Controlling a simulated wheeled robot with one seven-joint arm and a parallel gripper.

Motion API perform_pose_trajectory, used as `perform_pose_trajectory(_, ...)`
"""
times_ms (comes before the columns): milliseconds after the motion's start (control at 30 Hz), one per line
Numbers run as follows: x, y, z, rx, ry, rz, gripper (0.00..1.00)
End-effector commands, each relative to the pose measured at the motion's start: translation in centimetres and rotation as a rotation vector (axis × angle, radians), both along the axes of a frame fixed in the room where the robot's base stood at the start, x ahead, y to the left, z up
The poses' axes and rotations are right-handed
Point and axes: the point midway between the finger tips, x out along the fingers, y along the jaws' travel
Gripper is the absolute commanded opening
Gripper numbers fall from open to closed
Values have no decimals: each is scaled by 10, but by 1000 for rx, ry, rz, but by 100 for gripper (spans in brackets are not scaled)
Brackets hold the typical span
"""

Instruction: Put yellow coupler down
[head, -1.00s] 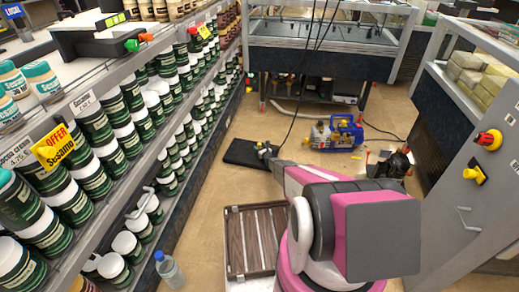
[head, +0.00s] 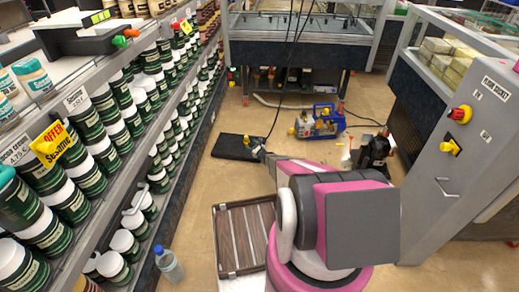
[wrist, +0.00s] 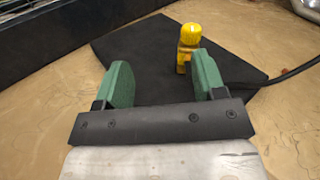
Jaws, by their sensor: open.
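The yellow coupler (wrist: 189,35) stands upright on a black mat (wrist: 135,55) in the wrist view. My gripper (wrist: 163,68) is open, with its two green fingers apart. The coupler is beyond the fingers, closer to the right one, which hides part of its lower end. Nothing is between the fingers. In the head view my gripper (head: 257,150) is at the right end of the black mat (head: 232,147), and the coupler is too small there to make out clearly.
A brown slatted crate (head: 227,243) and a water bottle (head: 168,264) are nearer. Shelves line the left, a grey cabinet (head: 485,140) the right. A black cable leads to the mat.

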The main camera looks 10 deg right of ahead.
Motion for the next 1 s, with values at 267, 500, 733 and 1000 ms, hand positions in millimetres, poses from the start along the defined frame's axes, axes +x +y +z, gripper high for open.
perform_pose_trajectory(267,-83,72,128,-387,-129,353,64)
perform_pose_trajectory(500,-191,117,225,-808,-264,746,64)
perform_pose_trajectory(733,-305,120,298,-1208,-364,1132,64)
perform_pose_trajectory(1000,-431,80,374,-1644,-400,1578,64)
